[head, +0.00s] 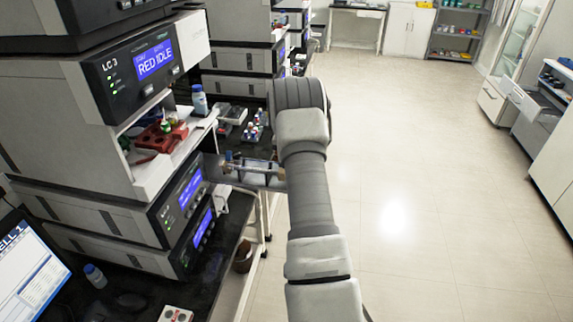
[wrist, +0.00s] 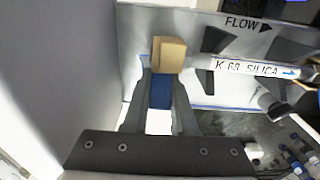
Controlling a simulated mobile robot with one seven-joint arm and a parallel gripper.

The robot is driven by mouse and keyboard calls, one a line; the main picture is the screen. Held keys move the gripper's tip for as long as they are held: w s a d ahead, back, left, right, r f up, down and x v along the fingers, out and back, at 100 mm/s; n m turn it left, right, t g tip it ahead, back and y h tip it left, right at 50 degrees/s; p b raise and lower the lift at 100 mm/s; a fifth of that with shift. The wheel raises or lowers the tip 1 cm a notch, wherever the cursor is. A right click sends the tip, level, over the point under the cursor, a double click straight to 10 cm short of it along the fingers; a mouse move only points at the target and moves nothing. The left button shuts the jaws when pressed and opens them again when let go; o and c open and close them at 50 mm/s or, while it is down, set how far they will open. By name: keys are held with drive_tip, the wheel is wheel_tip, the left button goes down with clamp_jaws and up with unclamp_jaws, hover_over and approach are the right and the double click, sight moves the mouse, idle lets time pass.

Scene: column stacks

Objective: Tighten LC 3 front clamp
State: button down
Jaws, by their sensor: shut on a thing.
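The LC 3 unit (head: 100,98) stands at the left in the head view, its display reading "RED IDLE". In the wrist view a white column (wrist: 245,68) marked "K 63 SILICA" lies across a grey plate (wrist: 215,25) marked "FLOW" with an arrow to the right. A tan block (wrist: 169,52) sits at the column's left end. My gripper (wrist: 162,88) is shut on a blue piece (wrist: 161,92) just below the tan block, which looks like the clamp's handle. In the head view my gripper (head: 236,168) is beside the LC 3 stack, its fingertips small and partly hidden.
A shelf with a red rack (head: 160,136) and a blue-capped bottle (head: 199,100) is just above my gripper. Lower units (head: 180,195) with lit displays and a monitor (head: 30,270) stand at the left. Small vials (wrist: 295,160) show at the lower right in the wrist view. The floor (head: 430,200) at the right is clear.

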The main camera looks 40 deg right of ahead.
drive_tip(key=shift+s+a+f+y, duration=0.1)
drive_tip(key=shift+s+f+y, duration=0.05)
drive_tip(key=shift+f+y, duration=0.15)
drive_tip(key=c, duration=0.7)
unclamp_jaws()
drive_tip(key=shift+r, duration=0.1)
drive_tip(key=r, duration=0.8)
drive_tip(key=r+b, duration=0.1)
drive_tip(key=r, duration=0.8)
drive_tip(key=shift+w+r, duration=0.2)
drive_tip(key=shift+r, duration=0.05)
